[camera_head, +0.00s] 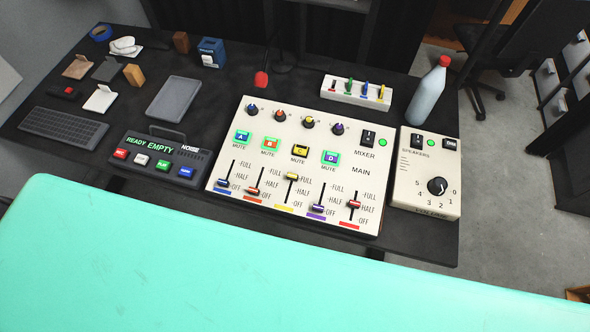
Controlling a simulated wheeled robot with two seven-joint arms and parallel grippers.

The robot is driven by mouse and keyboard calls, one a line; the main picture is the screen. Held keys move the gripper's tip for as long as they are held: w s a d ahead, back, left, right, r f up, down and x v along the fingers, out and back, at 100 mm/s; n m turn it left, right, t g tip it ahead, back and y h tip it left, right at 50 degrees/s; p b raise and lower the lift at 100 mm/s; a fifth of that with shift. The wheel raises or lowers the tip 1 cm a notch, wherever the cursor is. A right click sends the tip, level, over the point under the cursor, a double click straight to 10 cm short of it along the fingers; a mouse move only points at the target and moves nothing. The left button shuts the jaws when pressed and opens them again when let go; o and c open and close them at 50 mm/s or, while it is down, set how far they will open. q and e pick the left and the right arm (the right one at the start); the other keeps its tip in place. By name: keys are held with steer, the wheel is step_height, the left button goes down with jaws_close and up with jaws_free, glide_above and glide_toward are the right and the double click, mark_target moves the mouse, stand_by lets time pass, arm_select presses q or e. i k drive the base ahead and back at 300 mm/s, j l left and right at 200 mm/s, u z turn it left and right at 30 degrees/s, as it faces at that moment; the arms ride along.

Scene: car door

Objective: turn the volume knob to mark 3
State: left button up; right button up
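The volume knob (437,186) is a round black dial on the cream speakers box (410,210) at the right end of the desk. Numbers from 0 to 5 run around its lower side, with 5 at the left and 0 at the right. A light mark on the knob seems to point right, toward the 0 side, but it is too small to read surely. A green light (430,142) and dark switches sit at the box's top. Neither of my grippers shows in the view, and nothing touches the knob.
A mixer panel (325,170) with sliders and knobs stands just left of the speakers box. A bottle with a red cap (427,95) stands behind the box. A broad turquoise surface (200,270) fills the foreground and hides part of the desk front.

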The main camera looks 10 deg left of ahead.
mark_target(437, 186)
steer(key=z, duration=0.95)
steer(key=l+u, duration=0.15)
steer(key=l, duration=0.2)
